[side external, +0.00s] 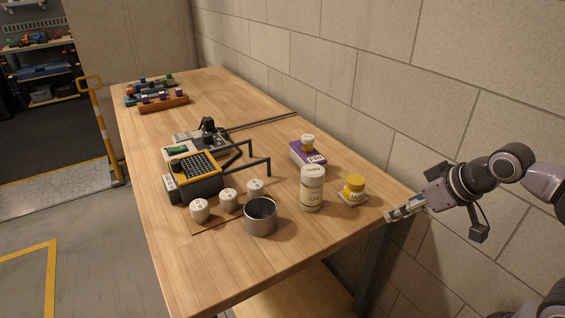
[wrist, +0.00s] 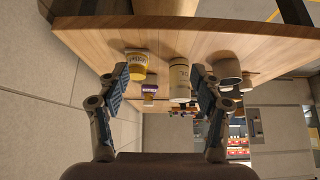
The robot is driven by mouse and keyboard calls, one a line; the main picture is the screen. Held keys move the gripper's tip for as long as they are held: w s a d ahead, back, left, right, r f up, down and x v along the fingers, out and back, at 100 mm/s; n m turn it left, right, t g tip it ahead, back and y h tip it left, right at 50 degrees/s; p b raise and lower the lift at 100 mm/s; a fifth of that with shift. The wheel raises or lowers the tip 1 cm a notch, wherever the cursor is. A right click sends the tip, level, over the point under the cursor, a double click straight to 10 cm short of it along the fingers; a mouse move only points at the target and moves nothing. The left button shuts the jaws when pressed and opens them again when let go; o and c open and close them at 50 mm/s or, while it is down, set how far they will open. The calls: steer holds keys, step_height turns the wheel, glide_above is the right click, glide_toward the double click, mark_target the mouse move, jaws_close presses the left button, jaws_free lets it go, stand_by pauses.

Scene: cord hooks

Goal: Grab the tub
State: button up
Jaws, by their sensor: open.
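A small yellow tub (side external: 354,188) with a label stands upright on a light square pad near the table's right edge. The tub also shows in the wrist view (wrist: 137,66), near the top, around the left fingertip. My gripper (side external: 392,214) is at the table's right edge, a little right of the tub and apart from it. In the wrist view the two fingers (wrist: 160,84) are spread wide with nothing between them touching.
A tall white thinner container (side external: 312,190) stands just left of the tub. A metal cup (side external: 261,216), several white jars and a keyed device (side external: 193,176) stand farther left. A block wall runs along the back.

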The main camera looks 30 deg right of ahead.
stand_by(0.3)
step_height(320, 180, up, 2)
steer(key=n+g, duration=0.7)
steer(key=n, duration=1.2)
glide_above(357, 179)
steer(key=f, duration=0.4)
steer(key=shift+w+a+f, duration=0.2)
steer(key=shift+w+f, duration=0.1)
steer(key=shift+f, duration=0.1)
steer(key=shift+s+d+f, duration=0.1)
steer(key=shift+s+f, duration=0.05)
steer(key=shift+f, duration=1.3)
steer(key=shift+s+d+f, duration=0.1)
steer(key=shift+s+f, duration=0.05)
steer(key=shift+f, duration=1.25)
steer(key=shift+a, duration=0.1)
jaws_close()
steer(key=shift+r, duration=0.1)
